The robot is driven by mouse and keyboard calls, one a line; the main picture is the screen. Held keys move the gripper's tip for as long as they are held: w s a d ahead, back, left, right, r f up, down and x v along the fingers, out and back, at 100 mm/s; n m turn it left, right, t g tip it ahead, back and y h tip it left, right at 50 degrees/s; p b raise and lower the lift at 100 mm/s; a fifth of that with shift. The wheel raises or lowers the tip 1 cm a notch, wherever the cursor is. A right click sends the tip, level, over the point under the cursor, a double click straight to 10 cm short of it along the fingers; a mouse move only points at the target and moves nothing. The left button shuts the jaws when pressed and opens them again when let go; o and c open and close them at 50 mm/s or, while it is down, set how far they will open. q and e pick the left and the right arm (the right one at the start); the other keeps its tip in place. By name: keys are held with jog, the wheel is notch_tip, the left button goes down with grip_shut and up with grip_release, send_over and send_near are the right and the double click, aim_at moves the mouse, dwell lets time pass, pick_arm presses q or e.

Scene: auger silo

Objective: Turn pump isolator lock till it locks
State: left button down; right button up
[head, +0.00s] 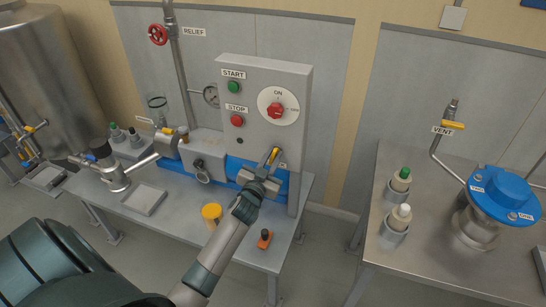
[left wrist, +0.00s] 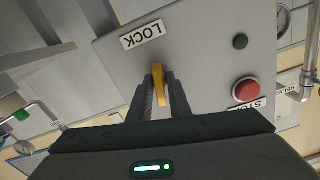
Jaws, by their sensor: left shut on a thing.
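The pump isolator lock is a yellow lever (head: 273,155) low on the front of the grey control box (head: 300,85). My left gripper (head: 268,168) reaches up to it from below and is shut on it. In the left wrist view the yellow lever (left wrist: 160,84) stands between the two fingers of the left gripper (left wrist: 158,98), with the LOCK label (left wrist: 142,33) beside it. On the box above is the red isolator knob (head: 276,110) on a white dial, near the word ON. In the head view the gripper hides part of the lock. My right gripper is not in view.
The green START button (head: 234,87) and red STOP button (head: 237,120) are left of the dial. A yellow-lidded jar (head: 211,213) and an orange item (head: 265,239) stand on the bench near my left arm. A second table (head: 440,235) is at right.

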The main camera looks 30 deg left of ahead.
pick_arm(q)
jog(key=m, duration=0.4)
jog(key=shift+m, duration=0.3)
jog(key=m, duration=0.3)
jog(key=shift+m, duration=0.3)
jog(key=m, duration=0.3)
jog(key=shift+m, duration=2.1)
jog(key=shift+f, duration=0.1)
jog(key=c, duration=1.8)
grip_release()
jog(key=shift+c, duration=0.2)
jog(key=shift+s, duration=0.2)
